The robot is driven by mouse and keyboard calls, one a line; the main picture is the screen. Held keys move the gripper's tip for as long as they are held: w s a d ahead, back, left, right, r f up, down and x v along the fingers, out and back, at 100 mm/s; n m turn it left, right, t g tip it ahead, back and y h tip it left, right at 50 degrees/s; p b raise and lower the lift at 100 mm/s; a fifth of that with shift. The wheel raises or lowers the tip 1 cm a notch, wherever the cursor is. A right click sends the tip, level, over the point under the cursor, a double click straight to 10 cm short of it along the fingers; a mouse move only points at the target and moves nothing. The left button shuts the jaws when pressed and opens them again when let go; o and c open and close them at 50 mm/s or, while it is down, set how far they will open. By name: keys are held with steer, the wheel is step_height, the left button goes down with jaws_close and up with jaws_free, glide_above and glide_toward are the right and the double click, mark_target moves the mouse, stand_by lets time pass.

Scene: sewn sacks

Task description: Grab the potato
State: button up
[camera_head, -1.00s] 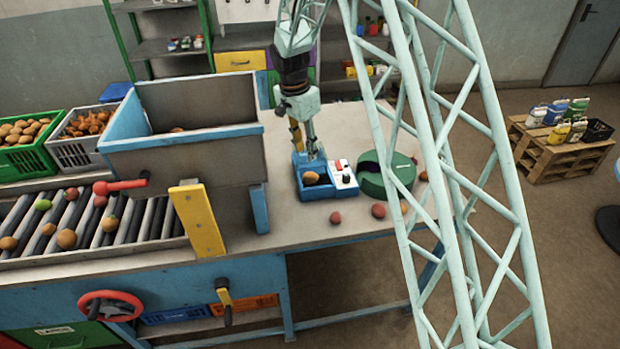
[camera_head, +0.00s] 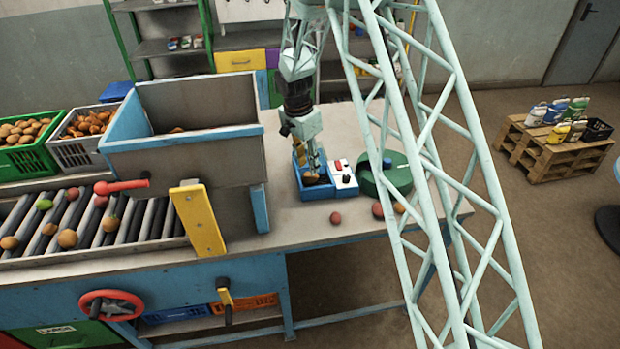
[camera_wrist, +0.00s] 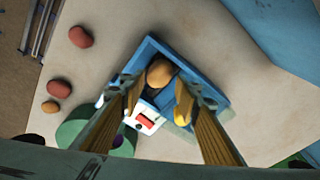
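The potato (camera_wrist: 160,72) is brown and rounded and lies in a small blue tray (camera_wrist: 215,88) on the table. The potato is between and just beyond the fingertips, and no touch is visible.
A white panel with red and black controls (camera_head: 343,178) adjoins the tray. A green round container (camera_head: 385,176) stands to its right. Loose reddish potatoes (camera_head: 336,218) lie near the table's front edge. A large hopper (camera_head: 205,160) stands left, beside a roller conveyor (camera_head: 75,225).

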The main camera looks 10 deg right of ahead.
steer(key=shift+w+d+f+p, duration=0.1)
steer(key=shift+d+f+p, duration=0.1)
steer(key=shift+f, duration=0.65)
steer(key=shift+d+f+p, duration=0.1)
steer(key=shift+f+p, duration=0.05)
steer(key=shift+f, duration=0.7)
steer(key=shift+w+d+f+p, duration=0.1)
steer(key=shift+f+p, duration=0.1)
steer(key=shift+f, duration=0.65)
steer(key=c, duration=0.6)
steer(key=shift+o, duration=0.2)
steer(key=shift+r, duration=0.15)
steer(key=shift+s+r+b, duration=0.15)
steer(key=shift+r+b, duration=0.3)
steer(key=shift+r, duration=1.2)
steer(key=s+r+b, duration=0.1)
steer(key=s+b, duration=0.2)
steer(key=s, duration=1.2)
steer(key=shift+s+r, duration=0.2)
steer(key=shift+s, duration=0.2)
